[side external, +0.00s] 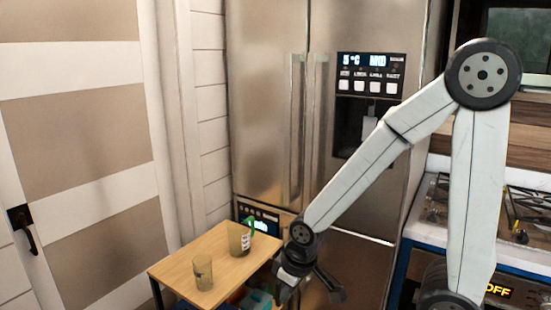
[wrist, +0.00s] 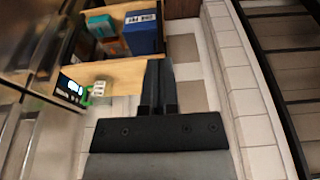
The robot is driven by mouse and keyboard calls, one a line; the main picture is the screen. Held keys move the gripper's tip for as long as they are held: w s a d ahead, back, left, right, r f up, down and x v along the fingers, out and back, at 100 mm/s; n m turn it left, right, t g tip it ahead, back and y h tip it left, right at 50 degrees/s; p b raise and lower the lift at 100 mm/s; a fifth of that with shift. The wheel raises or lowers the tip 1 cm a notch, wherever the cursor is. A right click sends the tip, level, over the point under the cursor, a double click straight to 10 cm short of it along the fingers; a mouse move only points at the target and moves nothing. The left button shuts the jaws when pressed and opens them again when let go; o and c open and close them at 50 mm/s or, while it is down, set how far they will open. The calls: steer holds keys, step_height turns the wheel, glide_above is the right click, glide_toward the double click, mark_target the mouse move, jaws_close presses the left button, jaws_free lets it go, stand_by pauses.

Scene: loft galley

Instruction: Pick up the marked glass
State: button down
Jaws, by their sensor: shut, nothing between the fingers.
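The marked glass (side external: 236,242) stands upright on the small wooden table, near its back right. It is a smoky, see-through tumbler with a pale label bearing dark marks, and something green rises at its right side. The same glass shows in the wrist view (wrist: 99,87), left of my fingers, with the green piece beside it. A second, plainer tumbler (side external: 203,273) stands nearer the front of the table. My gripper (side external: 333,289) is off the table's right side, apart from both glasses. In the wrist view my gripper (wrist: 158,84) has its fingers together, with nothing between them.
The wooden table (side external: 175,268) has boxes on a lower level; a blue box (wrist: 142,34) is among them. A steel fridge (side external: 270,120) stands close behind the table. A stove (side external: 515,215) is at the right. Floor shows beyond my fingers.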

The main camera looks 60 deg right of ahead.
stand_by(0.3)
jaws_free()
steer(key=n+t, duration=0.2)
steer(key=t, duration=0.4)
glide_toward(211, 271)
steer(key=s+a+r, duration=0.2)
steer(key=s+r, duration=0.3)
steer(key=w+d+f+t+y, duration=0.1)
steer(key=w+f, duration=0.1)
steer(key=f, duration=0.1)
steer(key=w+d+f+n+t+y, duration=0.1)
steer(key=w+f+t+y, duration=0.1)
steer(key=w+f, duration=0.1)
steer(key=w+d+f+n+t+y, duration=0.1)
steer(key=w+d+f, duration=0.1)
steer(key=f, duration=0.1)
steer(key=shift+w+f, duration=0.2)
steer(key=shift+f, duration=0.2)
steer(key=shift+f+n+t+y, duration=0.35)
steer(key=shift+f+y, duration=0.25)
steer(key=shift+y, duration=0.3)
